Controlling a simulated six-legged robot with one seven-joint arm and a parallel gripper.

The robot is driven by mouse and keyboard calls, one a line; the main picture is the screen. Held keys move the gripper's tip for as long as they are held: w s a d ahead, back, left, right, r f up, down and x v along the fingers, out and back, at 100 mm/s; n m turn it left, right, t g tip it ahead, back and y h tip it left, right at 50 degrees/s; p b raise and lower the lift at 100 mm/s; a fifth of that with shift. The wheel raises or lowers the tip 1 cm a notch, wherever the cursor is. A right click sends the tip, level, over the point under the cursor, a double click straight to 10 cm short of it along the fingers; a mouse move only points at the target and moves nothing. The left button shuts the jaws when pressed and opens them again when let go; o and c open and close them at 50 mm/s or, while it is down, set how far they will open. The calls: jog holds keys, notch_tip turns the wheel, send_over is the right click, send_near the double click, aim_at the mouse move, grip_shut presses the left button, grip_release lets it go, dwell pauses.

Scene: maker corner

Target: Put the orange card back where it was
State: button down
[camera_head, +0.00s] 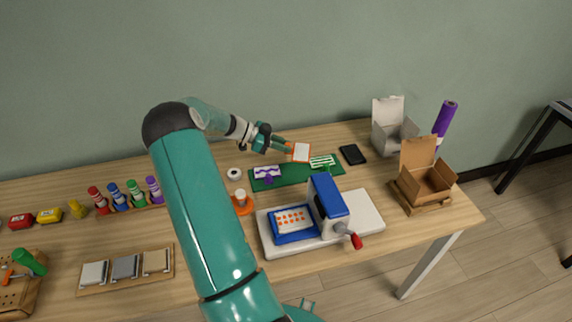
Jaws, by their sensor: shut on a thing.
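The orange card (301,152), white-faced with an orange border, is at my gripper's tips near the back of the table. My gripper (288,147) reaches in from the left and is shut on the card's left side. The card shows over the back edge of a dark green mat (295,177), between a purple-and-white card (267,172) at left and a green-and-white striped card (322,161) at right. I cannot tell how high the card is above the mat. My arm hides part of the table's middle.
A blue machine (328,205) with a red-handled crank stands in front of the mat. A black phone-like slab (352,154) lies right of it. Open boxes (428,183) and a purple roll (445,118) stand at right. An orange-based spool (242,203) stands left of the machine.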

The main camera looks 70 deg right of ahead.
aim_at(284, 169)
jog(key=f, duration=0.7)
jog(key=shift+s+f, duration=0.2)
jog(key=shift+s, duration=0.05)
jog(key=shift+f, duration=0.15)
jog(key=shift+w, duration=0.1)
jog(key=c, duration=1.3)
grip_release()
jog(key=shift+f, duration=0.15)
jog(key=shift+w+r, duration=0.2)
jog(key=shift+r, duration=0.1)
jog(key=v, duration=1.1)
jog(key=shift+w+a+r, duration=0.1)
jog(key=shift+w+r, duration=0.05)
jog(key=shift+w, duration=0.05)
